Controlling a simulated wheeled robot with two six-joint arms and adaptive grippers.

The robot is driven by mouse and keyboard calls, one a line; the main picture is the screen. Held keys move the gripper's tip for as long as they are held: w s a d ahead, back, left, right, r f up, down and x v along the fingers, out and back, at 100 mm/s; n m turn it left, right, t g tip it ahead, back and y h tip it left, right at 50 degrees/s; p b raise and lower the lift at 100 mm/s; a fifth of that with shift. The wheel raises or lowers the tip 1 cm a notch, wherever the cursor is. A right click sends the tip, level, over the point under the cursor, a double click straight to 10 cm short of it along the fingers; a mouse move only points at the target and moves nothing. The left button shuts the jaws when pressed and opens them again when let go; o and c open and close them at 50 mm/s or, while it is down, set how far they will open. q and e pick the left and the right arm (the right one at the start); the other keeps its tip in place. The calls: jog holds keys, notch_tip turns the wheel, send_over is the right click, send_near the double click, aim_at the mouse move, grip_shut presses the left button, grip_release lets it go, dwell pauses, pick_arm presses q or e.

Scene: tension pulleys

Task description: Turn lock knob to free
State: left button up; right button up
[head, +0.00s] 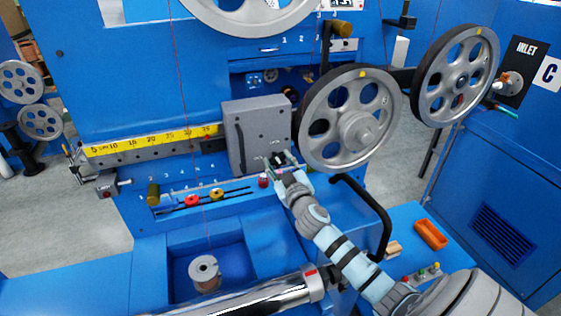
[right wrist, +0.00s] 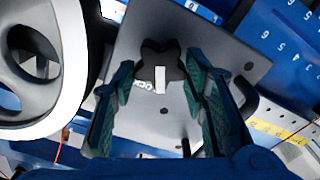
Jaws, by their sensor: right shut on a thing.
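The lock knob (right wrist: 162,58) is a dark, lobed knob with a white mark, on the face of a grey plate-like box (head: 243,125). In the right wrist view it sits between the two fingers of my right gripper (right wrist: 160,80), beside lettering that seems to read LOCK. In the head view my right gripper (head: 281,162) reaches the lower right of the box, and its fingers partly cover the knob. It is shut on the knob. My left gripper is not in view.
A large spoked pulley (head: 350,120) stands close to the right of the box and gripper. A second pulley (head: 456,75) is farther right. A yellow scale (head: 150,139) runs left from the box. Red and yellow knobs sit on the ledge below. An orange tray (head: 430,234) lies lower right.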

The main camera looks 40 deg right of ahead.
jog(key=n+p, duration=0.1)
jog(key=n, duration=0.5)
jog(key=shift+a+f, duration=0.1)
jog(key=shift+a, duration=0.05)
jog(key=n+p, duration=0.1)
jog(key=n, duration=0.3)
jog(key=shift+f, duration=0.1)
jog(key=shift+f+n+p, duration=0.15)
jog(key=shift+n+p, duration=0.15)
jog(key=shift+n, duration=1.1)
jog(key=o, duration=1.2)
jog(key=shift+w, duration=0.1)
jog(key=v, duration=1.2)
